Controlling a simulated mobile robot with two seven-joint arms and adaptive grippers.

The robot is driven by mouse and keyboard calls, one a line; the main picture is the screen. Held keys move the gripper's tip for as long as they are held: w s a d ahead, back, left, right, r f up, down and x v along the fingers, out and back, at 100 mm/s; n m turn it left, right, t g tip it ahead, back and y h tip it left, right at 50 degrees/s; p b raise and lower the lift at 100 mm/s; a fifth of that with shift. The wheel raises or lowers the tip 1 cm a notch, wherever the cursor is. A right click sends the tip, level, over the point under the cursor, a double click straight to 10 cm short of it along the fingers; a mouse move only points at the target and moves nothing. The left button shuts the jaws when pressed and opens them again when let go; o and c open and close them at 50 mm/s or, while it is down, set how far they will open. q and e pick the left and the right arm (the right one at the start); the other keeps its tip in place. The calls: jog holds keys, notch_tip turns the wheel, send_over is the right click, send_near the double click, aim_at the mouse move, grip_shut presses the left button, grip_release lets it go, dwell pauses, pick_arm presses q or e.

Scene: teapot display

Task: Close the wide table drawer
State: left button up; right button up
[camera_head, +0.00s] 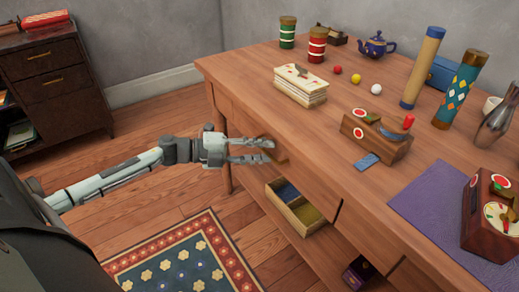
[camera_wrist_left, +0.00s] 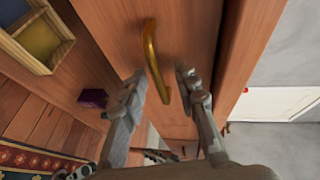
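The wooden table (camera_head: 340,105) has drawer fronts along its near side. A curved brass handle (camera_wrist_left: 152,60) stands on a wooden drawer front (camera_wrist_left: 186,30) in the left wrist view. In the head view the handle is mostly hidden behind my left gripper. My left gripper (camera_head: 268,150) is at this front, its two fingers apart. In the left wrist view the fingers of my left gripper (camera_wrist_left: 160,80) are spread, with the handle between them and no visible grip on it. How far the drawer stands out is hard to tell. My right gripper is not in view.
A divided wooden box (camera_head: 296,212) and a dark purple box (camera_head: 358,272) sit below the tabletop. Cards (camera_head: 300,84), a teapot (camera_head: 377,45) and tall cylinders (camera_head: 422,68) stand on top. A patterned rug (camera_head: 185,262) lies on the floor; bare floor surrounds it.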

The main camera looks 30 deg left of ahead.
pick_arm(q)
jog(key=v, duration=1.2)
jog(key=shift+a, duration=0.1)
